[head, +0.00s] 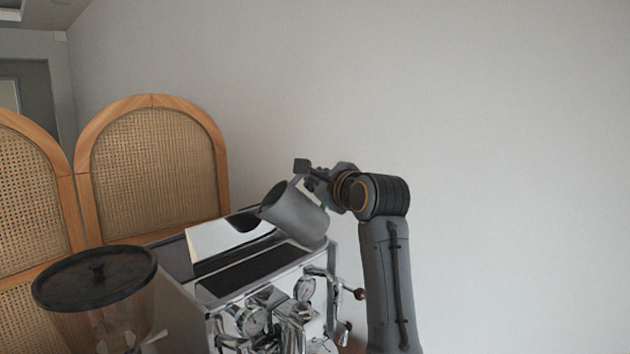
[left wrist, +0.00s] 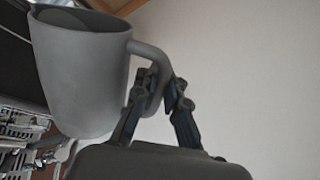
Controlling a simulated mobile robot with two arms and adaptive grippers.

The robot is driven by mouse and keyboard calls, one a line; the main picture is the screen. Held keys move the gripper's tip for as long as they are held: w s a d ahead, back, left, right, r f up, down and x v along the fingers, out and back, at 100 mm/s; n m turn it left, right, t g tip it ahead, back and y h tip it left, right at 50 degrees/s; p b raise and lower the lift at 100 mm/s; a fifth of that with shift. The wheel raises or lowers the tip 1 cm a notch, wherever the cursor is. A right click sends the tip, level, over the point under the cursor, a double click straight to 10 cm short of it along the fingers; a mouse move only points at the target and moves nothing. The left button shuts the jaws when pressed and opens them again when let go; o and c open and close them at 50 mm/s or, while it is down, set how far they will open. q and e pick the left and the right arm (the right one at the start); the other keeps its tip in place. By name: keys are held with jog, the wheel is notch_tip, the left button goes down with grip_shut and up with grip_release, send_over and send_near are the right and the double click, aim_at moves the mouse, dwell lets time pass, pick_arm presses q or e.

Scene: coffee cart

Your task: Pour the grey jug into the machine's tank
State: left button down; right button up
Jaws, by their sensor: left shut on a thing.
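The grey jug (head: 297,213) is above the top of the espresso machine (head: 262,278), tilted with its mouth toward the left. My left gripper (head: 303,176) is shut on the jug's handle, at the jug's upper right. In the left wrist view the jug (left wrist: 85,75) fills the upper left, and its handle sits between the fingers of my left gripper (left wrist: 160,95). The machine's top has a dark opening below and left of the jug's mouth, with a raised shiny panel (head: 215,240) beside it. What is inside the jug is hidden. My right gripper is not seen.
A coffee grinder with a dark round lid (head: 97,277) stands left of the machine. Gauges and chrome fittings (head: 257,322) are on the machine's front. A cane-panelled wooden screen (head: 150,170) stands behind. The wall at right is bare.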

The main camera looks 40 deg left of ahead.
aim_at(297, 181)
pick_arm(q)
jog(key=shift+r, duration=0.1)
dwell(0.3)
jog(key=shift+s+a+n, duration=0.2)
jog(key=shift+a+n, duration=0.2)
jog(key=shift+n, duration=0.2)
dwell(0.7)
jog(key=shift+s+a+n, duration=0.25)
jog(key=shift+s+n, duration=0.1)
jog(key=shift+n, duration=0.15)
dwell(0.7)
jog(key=shift+s+a+n+t+h, duration=0.3)
jog(key=shift+s+n, duration=0.1)
jog(key=shift+n, duration=0.2)
dwell(0.8)
jog(key=shift+s+a+n, duration=0.2)
jog(key=shift+s+n, duration=0.15)
jog(key=shift+n, duration=0.05)
